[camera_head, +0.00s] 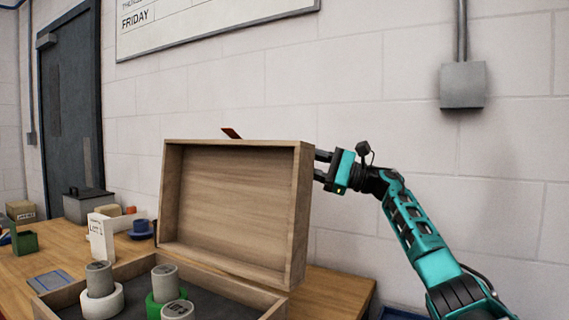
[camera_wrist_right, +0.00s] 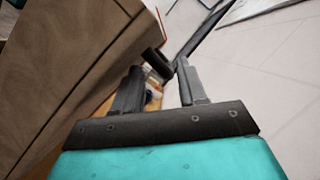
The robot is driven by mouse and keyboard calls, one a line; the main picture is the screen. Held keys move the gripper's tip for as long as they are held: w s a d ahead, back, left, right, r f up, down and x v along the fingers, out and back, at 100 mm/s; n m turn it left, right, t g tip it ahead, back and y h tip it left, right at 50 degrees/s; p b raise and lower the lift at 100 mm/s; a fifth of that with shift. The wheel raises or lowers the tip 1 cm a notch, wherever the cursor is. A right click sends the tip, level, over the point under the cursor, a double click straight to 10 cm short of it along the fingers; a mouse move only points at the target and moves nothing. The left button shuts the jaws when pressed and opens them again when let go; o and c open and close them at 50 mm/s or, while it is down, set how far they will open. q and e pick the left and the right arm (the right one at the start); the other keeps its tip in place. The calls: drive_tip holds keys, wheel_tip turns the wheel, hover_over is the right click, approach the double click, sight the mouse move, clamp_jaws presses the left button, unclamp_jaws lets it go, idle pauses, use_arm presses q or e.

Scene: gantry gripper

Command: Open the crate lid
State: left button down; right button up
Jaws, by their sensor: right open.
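The wooden crate lid (camera_head: 235,205) stands raised, roughly upright, at the back of the crate (camera_head: 255,299), with its hollow inner side facing me. A small red-brown tab (camera_head: 231,133) sticks up behind its top edge. My right gripper (camera_head: 321,168) is beside the lid's upper right edge, with its fingers pointing left. In the right wrist view the gripper (camera_wrist_right: 160,88) is open with nothing between its fingers, and the lid (camera_wrist_right: 75,75) fills the left side. I cannot tell if a finger touches the lid. My left gripper is not in view.
Grey cylinders (camera_head: 163,281) and tape rolls (camera_head: 102,304) sit in the crate. A white box (camera_head: 101,238), a blue cup (camera_head: 141,228) and a dark grey box (camera_head: 88,205) stand left of it on the wooden table (camera_head: 340,291). A wall is behind.

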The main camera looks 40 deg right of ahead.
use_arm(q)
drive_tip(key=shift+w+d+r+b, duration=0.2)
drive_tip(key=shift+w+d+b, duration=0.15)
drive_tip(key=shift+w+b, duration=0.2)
use_arm(e)
drive_tip(key=v, duration=0.5)
drive_tip(key=shift+r, duration=0.1)
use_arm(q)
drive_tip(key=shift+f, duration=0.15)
use_arm(e)
drive_tip(key=shift+s, duration=0.1)
use_arm(q)
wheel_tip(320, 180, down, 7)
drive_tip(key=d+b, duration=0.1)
drive_tip(key=b, duration=0.8)
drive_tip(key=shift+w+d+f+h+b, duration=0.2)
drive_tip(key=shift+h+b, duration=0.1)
use_arm(e)
drive_tip(key=v, duration=1.4)
drive_tip(key=shift+s+d+f, duration=0.15)
drive_tip(key=shift+s+f, duration=0.05)
drive_tip(key=shift+s, duration=0.1)
